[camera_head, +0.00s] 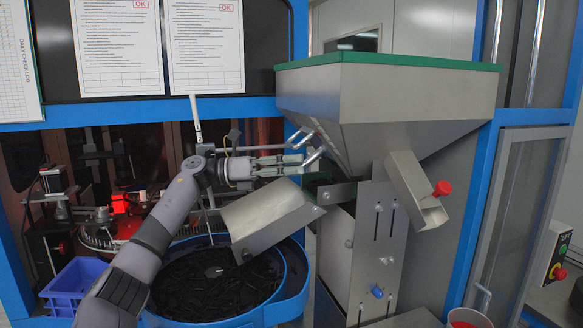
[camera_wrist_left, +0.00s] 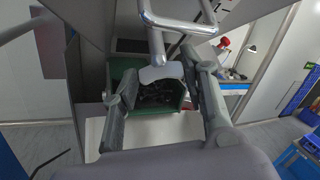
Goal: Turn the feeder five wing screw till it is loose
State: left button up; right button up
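My left gripper (camera_head: 303,153) reaches in from the left, under the green-rimmed metal hopper (camera_head: 418,95). Its fingertips are beside two bent metal bars (camera_head: 312,157). In the left wrist view, the two fingers of the gripper (camera_wrist_left: 160,84) stand apart on either side of a grey, rounded wing-like piece (camera_wrist_left: 161,74) at the end of a rod. That piece may be the wing screw. Its edges lie close to both fingertips; I cannot tell if they touch it. No feeder number is readable. My right gripper is not in view.
A tilted metal chute (camera_head: 272,219) hangs just below the gripper, over a round bowl of dark parts (camera_head: 215,285). A red knob (camera_head: 442,188) and a blue knob (camera_head: 377,292) are on the feeder. A blue bin (camera_head: 74,284) stands at lower left.

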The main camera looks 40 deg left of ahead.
pick_arm(q)
jog(key=o, duration=0.4)
jog(key=v, duration=1.2)
jog(key=shift+c, duration=0.2)
